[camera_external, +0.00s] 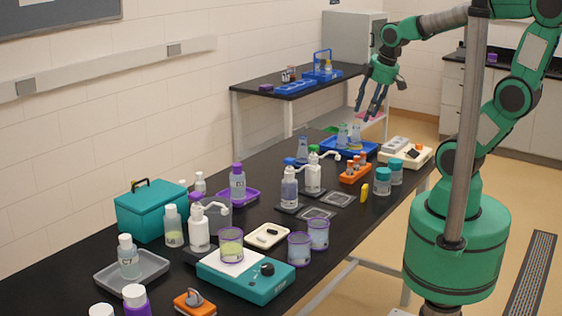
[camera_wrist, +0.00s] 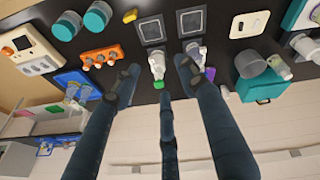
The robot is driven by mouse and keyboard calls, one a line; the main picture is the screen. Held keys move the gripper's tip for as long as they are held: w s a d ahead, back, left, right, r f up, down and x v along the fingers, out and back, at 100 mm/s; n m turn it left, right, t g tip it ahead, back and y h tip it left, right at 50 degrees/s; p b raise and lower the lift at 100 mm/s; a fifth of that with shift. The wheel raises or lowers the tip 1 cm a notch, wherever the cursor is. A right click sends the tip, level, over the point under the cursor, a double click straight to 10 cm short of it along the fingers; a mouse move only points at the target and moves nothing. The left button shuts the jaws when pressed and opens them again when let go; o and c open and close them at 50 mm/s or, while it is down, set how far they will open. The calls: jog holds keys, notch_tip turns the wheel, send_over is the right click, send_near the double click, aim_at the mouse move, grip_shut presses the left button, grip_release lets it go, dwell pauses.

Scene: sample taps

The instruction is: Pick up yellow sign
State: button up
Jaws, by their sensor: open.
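The yellow sign (camera_external: 364,192) is a small upright yellow piece on the black bench, near its right edge. It stands beside the teal-lidded jars and in front of the orange rack. In the wrist view the yellow sign (camera_wrist: 130,16) is small at the top, left of centre. My gripper (camera_external: 371,113) is open and empty, high above the far part of the bench and well apart from the sign. In the wrist view the dark fingers of my gripper (camera_wrist: 160,75) are spread, with nothing between them.
Two teal-lidded jars (camera_external: 383,182) stand close to the sign's right. An orange rack (camera_external: 355,172) with bottles is behind it. Dark square plates (camera_external: 338,199) lie to its left, with pump bottles (camera_external: 313,175) beyond. A blue tray (camera_external: 349,150) with glassware lies below my gripper.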

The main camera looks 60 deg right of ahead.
jog(key=w+d+f+n+g, duration=0.2)
jog(key=w+d+f+n, duration=0.25)
jog(key=f+n, duration=0.35)
jog(key=n+g, duration=0.2)
jog(key=n, duration=0.4)
send_over(364, 186)
notch_tip(364, 186, down, 12)
jog(key=shift+w+r, duration=0.1)
jog(key=shift+f+b, duration=0.65)
jog(key=shift+f, duration=3.65)
jog(key=shift+f+b, duration=0.75)
jog(key=shift+f, duration=1.85)
